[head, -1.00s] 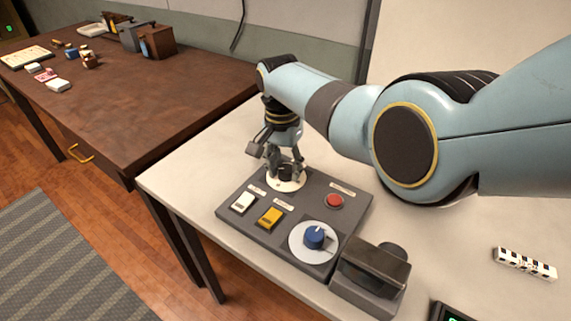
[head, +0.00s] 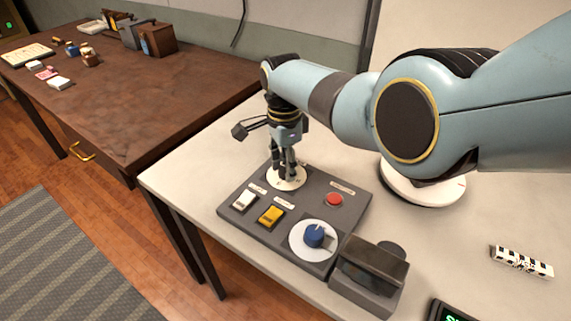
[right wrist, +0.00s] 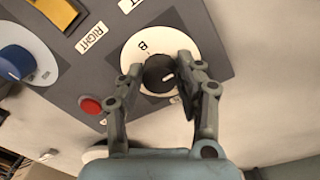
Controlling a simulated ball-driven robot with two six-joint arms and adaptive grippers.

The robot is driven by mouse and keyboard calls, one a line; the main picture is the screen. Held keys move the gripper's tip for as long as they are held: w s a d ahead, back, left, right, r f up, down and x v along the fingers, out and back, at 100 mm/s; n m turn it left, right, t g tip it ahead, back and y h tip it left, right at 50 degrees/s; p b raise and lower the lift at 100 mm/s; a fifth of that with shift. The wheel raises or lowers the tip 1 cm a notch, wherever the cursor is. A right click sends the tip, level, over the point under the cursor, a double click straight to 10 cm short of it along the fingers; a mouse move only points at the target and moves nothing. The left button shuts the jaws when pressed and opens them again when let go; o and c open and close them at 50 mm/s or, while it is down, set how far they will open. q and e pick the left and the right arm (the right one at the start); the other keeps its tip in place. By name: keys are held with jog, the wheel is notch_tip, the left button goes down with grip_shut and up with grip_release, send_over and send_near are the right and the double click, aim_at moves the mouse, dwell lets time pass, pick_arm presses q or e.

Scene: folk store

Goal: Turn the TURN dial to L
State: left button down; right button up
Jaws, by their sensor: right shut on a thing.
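The dark grey panel (head: 255,205) on the pale table holds two dials. At its back left, a black knob sits on a white disc (head: 290,185); my right gripper (head: 287,174) comes down from above and is shut on it. In the right wrist view my fingers (right wrist: 161,73) grip both sides of the black knob (right wrist: 158,80). A letter B shows on the disc (right wrist: 178,43); other marks are partly hidden by the fingers. The other dial, a blue knob (head: 314,236) on a white disc, is at the front right. I cannot read a TURN label. My left gripper is out of view.
A white switch (head: 243,200), a yellow switch (head: 270,216) and a red button (head: 335,199) are on the panel. A dark box (head: 369,276) stands beside it. A white round thing (head: 423,191) lies partly behind my arm. A brown table (head: 140,95) is at left.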

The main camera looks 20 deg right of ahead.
dwell(0.4)
jog(key=o, duration=1.1)
jog(key=shift+o, duration=0.2)
notch_tip(320, 180, up, 12)
jog(key=shift+w, duration=0.35)
